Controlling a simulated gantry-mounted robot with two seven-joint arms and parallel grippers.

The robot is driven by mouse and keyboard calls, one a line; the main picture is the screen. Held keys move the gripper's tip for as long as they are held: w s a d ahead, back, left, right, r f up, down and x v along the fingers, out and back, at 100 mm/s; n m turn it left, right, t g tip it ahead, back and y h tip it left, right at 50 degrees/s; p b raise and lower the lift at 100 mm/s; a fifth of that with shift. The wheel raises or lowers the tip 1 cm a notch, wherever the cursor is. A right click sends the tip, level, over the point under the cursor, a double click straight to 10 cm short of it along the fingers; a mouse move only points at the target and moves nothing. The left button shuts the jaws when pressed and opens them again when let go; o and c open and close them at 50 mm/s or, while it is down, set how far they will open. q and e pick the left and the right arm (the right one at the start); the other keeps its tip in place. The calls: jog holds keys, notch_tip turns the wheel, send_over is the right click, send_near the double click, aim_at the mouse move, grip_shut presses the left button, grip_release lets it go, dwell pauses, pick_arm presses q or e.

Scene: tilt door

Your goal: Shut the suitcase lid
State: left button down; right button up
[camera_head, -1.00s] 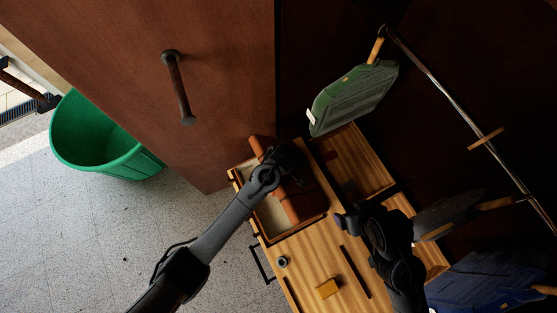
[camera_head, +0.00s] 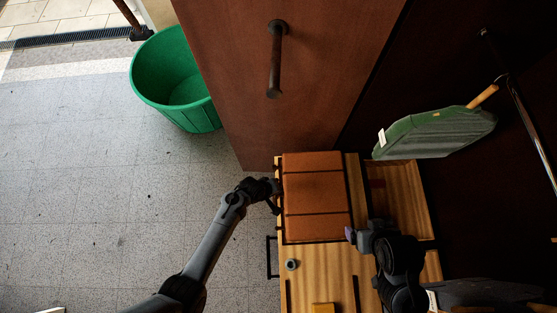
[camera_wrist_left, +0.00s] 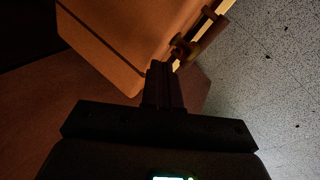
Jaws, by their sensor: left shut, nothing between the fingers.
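The brown suitcase (camera_head: 316,188) lies on the wooden cabinet, with its orange-brown lid covering the case from above. I cannot tell whether a thin gap stays along the lid's edge. In the left wrist view the suitcase (camera_wrist_left: 125,45) fills the upper left, close to the fingertips. My left gripper (camera_head: 277,190) is at the suitcase's left edge, beside the lid; its fingers (camera_wrist_left: 163,80) are shut and empty. I cannot tell whether they touch the case. My right gripper (camera_head: 354,234) is near the suitcase's lower right corner, and its jaws are not clear.
A tall brown door with a handle (camera_head: 276,60) stands behind. A green bin (camera_head: 175,85) is on the floor. Floor at left is clear.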

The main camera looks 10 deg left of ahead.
pick_arm(q)
jog(key=shift+w, duration=0.1)
jog(key=shift+r, duration=0.1)
jog(key=shift+r+p, duration=0.4)
jog(key=shift+p, duration=0.05)
jog(key=w+p+v, duration=0.1)
jog(key=p+v, duration=0.3)
jog(key=v, duration=0.8)
jog(key=shift+a+p, duration=0.4)
jog(key=shift+a, duration=0.1)
jog(key=shift+r, duration=0.15)
